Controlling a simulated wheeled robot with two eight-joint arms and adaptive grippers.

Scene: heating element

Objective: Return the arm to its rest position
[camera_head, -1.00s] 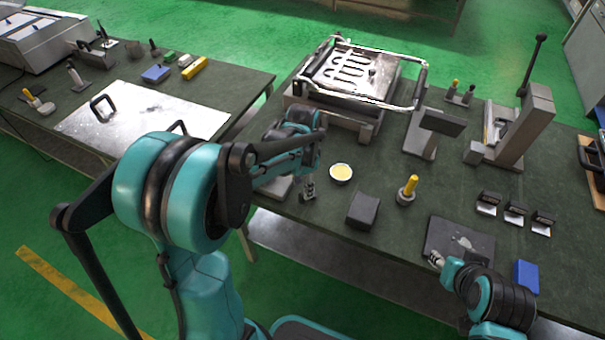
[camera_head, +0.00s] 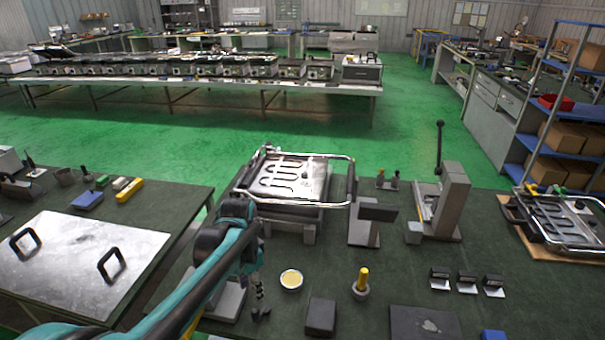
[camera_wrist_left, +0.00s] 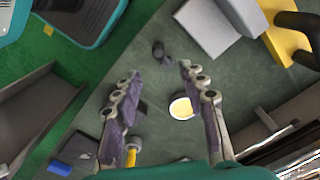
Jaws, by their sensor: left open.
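My left arm comes in from the lower left in the head view. My left gripper (camera_head: 261,304) is seen small, over the green workbench (camera_head: 395,280), to the left of and nearer than a small white dish with yellow contents (camera_head: 291,280). In the left wrist view the left gripper (camera_wrist_left: 160,72) shows its two fingers spread apart with nothing between them. The dish (camera_wrist_left: 181,108) lies beyond the fingers there, apart from them. My right arm and gripper are out of view.
A metal frame with a heating element (camera_head: 290,178) stands behind the arm. A lever press (camera_head: 447,205), a yellow-handled tool (camera_head: 362,282) and a dark block (camera_head: 321,316) are to the right. A metal plate with black handles (camera_head: 70,265) lies on the left bench.

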